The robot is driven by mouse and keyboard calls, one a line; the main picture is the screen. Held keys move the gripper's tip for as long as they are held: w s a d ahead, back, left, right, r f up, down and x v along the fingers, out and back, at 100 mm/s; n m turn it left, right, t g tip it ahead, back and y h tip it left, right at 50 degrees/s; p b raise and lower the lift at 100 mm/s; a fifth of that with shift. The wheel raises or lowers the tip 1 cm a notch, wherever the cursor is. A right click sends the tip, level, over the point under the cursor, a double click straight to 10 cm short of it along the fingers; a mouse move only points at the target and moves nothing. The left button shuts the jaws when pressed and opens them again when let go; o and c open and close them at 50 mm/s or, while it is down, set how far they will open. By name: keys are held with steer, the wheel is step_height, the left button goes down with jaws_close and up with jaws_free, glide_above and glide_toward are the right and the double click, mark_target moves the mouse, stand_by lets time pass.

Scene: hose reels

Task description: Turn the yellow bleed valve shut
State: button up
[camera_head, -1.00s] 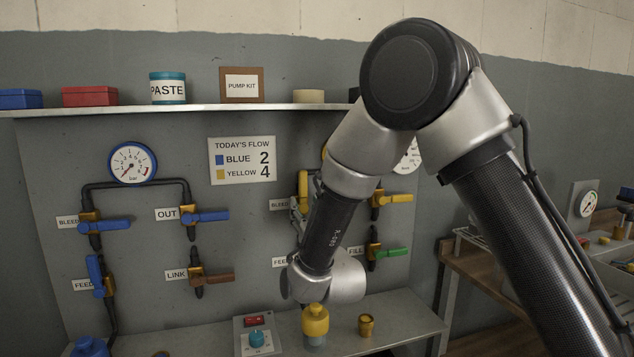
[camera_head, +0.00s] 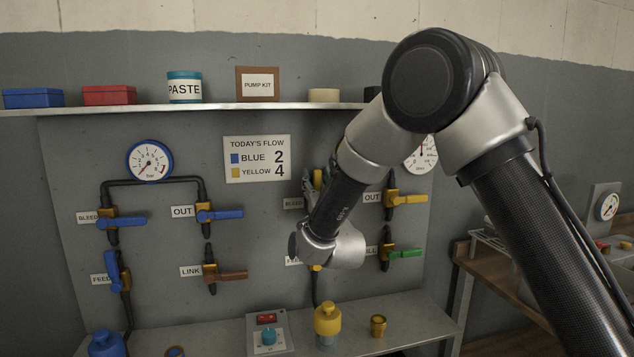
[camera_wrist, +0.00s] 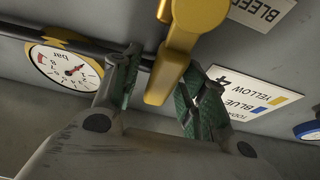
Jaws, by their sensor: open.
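The yellow bleed valve shows in the wrist view, its handle (camera_wrist: 167,78) running between the two fingers of my gripper (camera_wrist: 162,62). My gripper is open, one green-padded finger on each side of the handle. The right finger is close to the handle; I cannot tell whether it touches. The BLEED label (camera_wrist: 262,10) is beside the valve.
Nearby on the panel are a yellow OUT valve (camera_head: 408,199), a green-handled valve (camera_head: 405,253) and a gauge (camera_wrist: 70,70) behind the left finger. Blue valves (camera_head: 120,221) are at the left. A yellow-topped bottle (camera_head: 327,318) and a brass cup (camera_head: 378,325) stand on the ledge below.

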jaws_close()
steer(key=shift+d+m, duration=0.15)
steer(key=shift+m, duration=0.15)
steer(key=w+d+f+m+g+h, duration=0.2)
steer(key=d+f+m+h, duration=0.5)
steer(key=m, duration=1.5)
steer(key=shift+f+g+h, duration=0.4)
steer(key=shift+g+h, duration=0.1)
steer(key=shift+g, duration=0.3)
jaws_free()
